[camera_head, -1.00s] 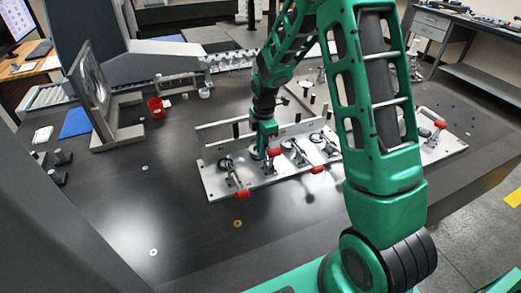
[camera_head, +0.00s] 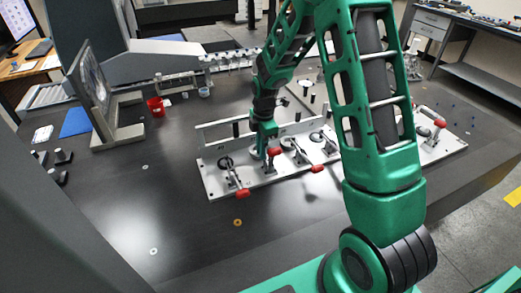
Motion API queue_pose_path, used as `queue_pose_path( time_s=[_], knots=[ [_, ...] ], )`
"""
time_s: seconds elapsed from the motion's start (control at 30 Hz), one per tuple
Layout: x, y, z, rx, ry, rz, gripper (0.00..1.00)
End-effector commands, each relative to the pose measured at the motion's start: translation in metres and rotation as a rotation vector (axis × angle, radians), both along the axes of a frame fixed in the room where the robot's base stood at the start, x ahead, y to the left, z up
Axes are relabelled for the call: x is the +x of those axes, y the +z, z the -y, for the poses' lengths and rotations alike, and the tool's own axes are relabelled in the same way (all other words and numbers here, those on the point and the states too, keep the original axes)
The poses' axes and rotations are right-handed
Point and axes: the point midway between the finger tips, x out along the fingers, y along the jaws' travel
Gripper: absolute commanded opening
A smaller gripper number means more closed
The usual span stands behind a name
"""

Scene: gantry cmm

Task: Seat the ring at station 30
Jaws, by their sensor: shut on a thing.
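The light metal fixture plate (camera_head: 281,180) lies on the dark table with a row of red-handled clamps. My gripper (camera_head: 262,152) points down over the left half of the plate, between the leftmost clamp (camera_head: 232,175) and the clamp (camera_head: 293,150) to its right. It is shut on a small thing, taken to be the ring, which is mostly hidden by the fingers. I cannot tell whether that thing touches the plate. Station numbers are too small to read. My forearm hides part of the plate's right side.
An orange washer (camera_head: 238,222) and a pale disc (camera_head: 153,251) lie on the open table in front. A red cup (camera_head: 156,107) and an upright framed panel (camera_head: 93,95) stand at the back left. A low rail (camera_head: 245,127) runs behind the clamps.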

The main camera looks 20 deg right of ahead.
Motion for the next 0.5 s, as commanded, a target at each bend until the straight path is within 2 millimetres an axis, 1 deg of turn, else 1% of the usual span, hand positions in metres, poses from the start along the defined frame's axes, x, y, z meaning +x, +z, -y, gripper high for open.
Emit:
queue_pose_path(
  time_s=[0.13, 0.17, 0.2, 0.23, 0.27, 0.5],
  knots=[
    [-0.0001, -0.0008, 0.0, 0.0, 0.0, -0.001, 0.0],
    [-0.0001, -0.0009, 0.0, 0.0, 0.0, -0.001, 0.16],
    [-0.0002, -0.001, 0.0, 0.0, 0.0, -0.001, 0.26],
    [-0.0002, -0.001, 0.0, 0.0, 0.0, -0.001, 0.33],
    [0.0, -0.001, 0.0, 0.0, 0.0, -0.001, 0.36],
    [-0.0002, -0.0013, -0.0001, 0.0, 0.0, -0.001, 0.36]
  ],
)
